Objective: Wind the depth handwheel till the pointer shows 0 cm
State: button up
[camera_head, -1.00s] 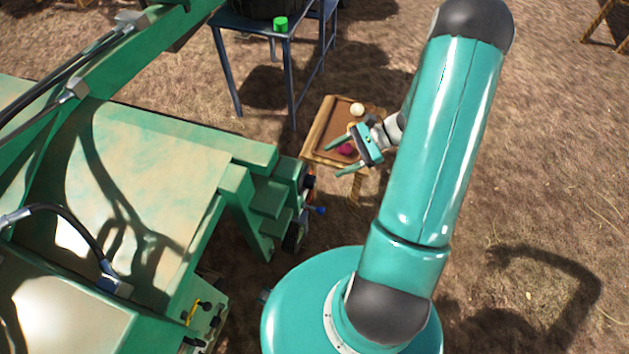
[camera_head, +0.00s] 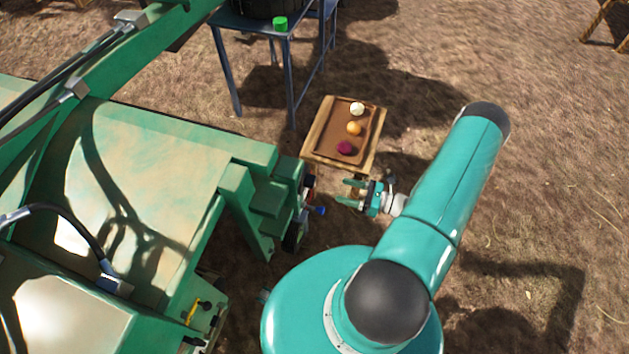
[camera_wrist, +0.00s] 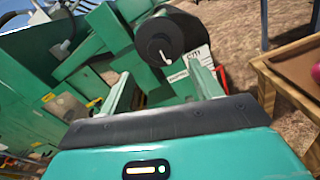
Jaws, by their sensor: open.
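In the wrist view a dark round wheel (camera_wrist: 156,40), which looks like the depth handwheel, sits on the green machine ahead of my gripper (camera_wrist: 160,72). A thin pale mark shows on its lower part. A white plate with "cm" lettering (camera_wrist: 197,62) lies beside it, partly hidden; the pointer's reading cannot be made out. In the head view my gripper (camera_head: 346,191) is open and empty, right of the machine's end. A blue knob (camera_head: 320,210) sticks out there, a short way left of and below the fingertips, apart from them.
A wooden table with a brown tray (camera_head: 317,148) holds a white, an orange and a purple ball-like thing. It stands close behind my gripper and at the right of the wrist view. A blue metal stand (camera_head: 226,75) is at the back. Bare ground lies to the right.

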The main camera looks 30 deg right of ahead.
aim_at(315, 182)
jog(key=x, duration=1.1)
jog(key=c, duration=1)
jog(key=shift+n, duration=0.3)
